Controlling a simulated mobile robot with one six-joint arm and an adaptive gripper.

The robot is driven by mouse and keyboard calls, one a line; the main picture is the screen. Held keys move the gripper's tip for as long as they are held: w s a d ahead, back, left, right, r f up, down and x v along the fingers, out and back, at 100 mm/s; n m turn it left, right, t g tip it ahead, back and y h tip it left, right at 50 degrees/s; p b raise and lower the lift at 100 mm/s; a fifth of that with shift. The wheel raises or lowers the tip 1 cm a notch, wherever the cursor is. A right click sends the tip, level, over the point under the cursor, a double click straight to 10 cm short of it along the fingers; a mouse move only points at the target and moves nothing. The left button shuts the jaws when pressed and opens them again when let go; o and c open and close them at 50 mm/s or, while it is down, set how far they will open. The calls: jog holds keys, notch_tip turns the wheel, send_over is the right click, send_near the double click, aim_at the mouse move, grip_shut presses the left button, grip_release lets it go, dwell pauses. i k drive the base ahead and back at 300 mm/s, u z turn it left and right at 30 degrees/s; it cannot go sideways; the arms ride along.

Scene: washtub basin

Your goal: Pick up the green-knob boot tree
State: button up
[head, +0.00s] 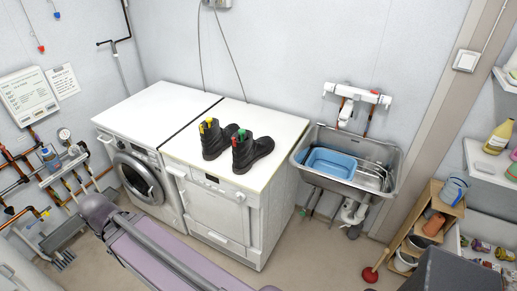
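Two black boots stand side by side on the white top of the right-hand machine. Coloured knobs stick up from their openings. A green knob (242,134) shows at the top of the right boot (253,152), with a red knob (235,141) close beside it. Yellow knobs (209,122) show at the top of the left boot (215,142). The boot tree bodies below the knobs are hidden inside the boots.
The boots stand on a white machine (220,205) beside a front-loading washer (145,180), whose top is bare. A metal sink (384,155) with a blue basin (331,162) is on the right. A plunger (371,274), wooden rack (428,205) and shelves stand farther right.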

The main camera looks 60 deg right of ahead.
aim_at(241, 131)
jog(key=z, duration=1.25)
jog(key=i, duration=0.55)
jog(key=k, duration=0.6)
jog(key=u, duration=0.1)
